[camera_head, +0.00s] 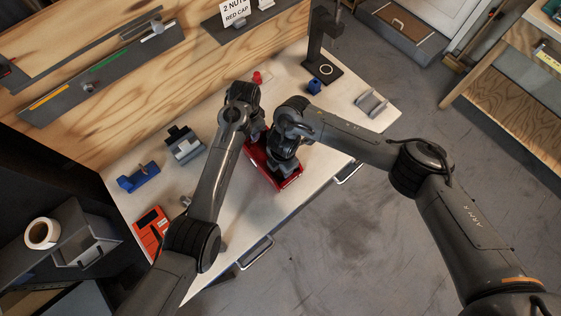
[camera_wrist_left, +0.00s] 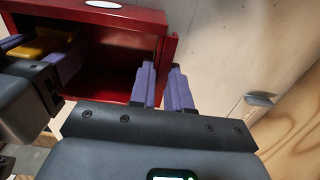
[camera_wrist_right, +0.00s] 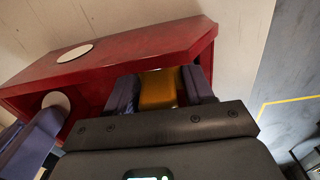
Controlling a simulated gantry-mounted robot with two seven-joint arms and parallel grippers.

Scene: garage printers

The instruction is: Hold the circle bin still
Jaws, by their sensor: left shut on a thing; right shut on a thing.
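The red circle bin (camera_head: 263,172) sits on the white workbench, mostly covered by my arms in the head view. White circle labels mark it in the right wrist view (camera_wrist_right: 75,53). My left gripper (camera_wrist_left: 164,84) has its purple fingers on either side of one bin wall, near a corner, and is shut on it. My right gripper (camera_wrist_right: 163,90) is shut on a yellow block (camera_wrist_right: 158,88) at the bin's open side. The block also shows in the left wrist view (camera_wrist_left: 38,47). I cannot tell whether the block touches the bin.
On the workbench (camera_head: 230,215) are a blue part (camera_head: 138,177), a grey fixture (camera_head: 185,146), an orange case (camera_head: 151,232), a small blue block (camera_head: 314,87) and a black stand (camera_head: 321,70). The bench front, right of the orange case, is clear.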

